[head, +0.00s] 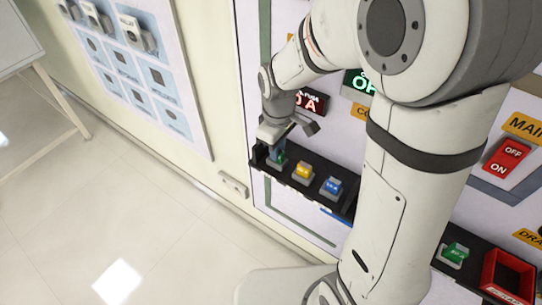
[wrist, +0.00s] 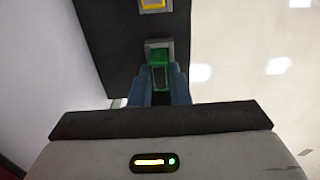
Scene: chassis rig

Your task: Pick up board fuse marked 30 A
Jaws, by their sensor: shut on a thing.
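My gripper (head: 276,152) reaches down to the left end of the black fuse shelf on the panel. It is shut on a green fuse (wrist: 158,57), which shows between the blue fingertips in the wrist view. The fuse still appears to sit at its grey socket on the shelf. Its marking is too small or hidden to read. Another green fuse (head: 455,253) stands at the lower right; its marking is also too small to be sure of.
A yellow fuse (head: 303,171) and a blue fuse (head: 332,187) stand to the right on the same black shelf (head: 318,199). A red-framed tray (head: 508,276) is at the lower right. Lit displays and a red OFF/ON switch (head: 506,158) are on the panel. The floor at left is clear.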

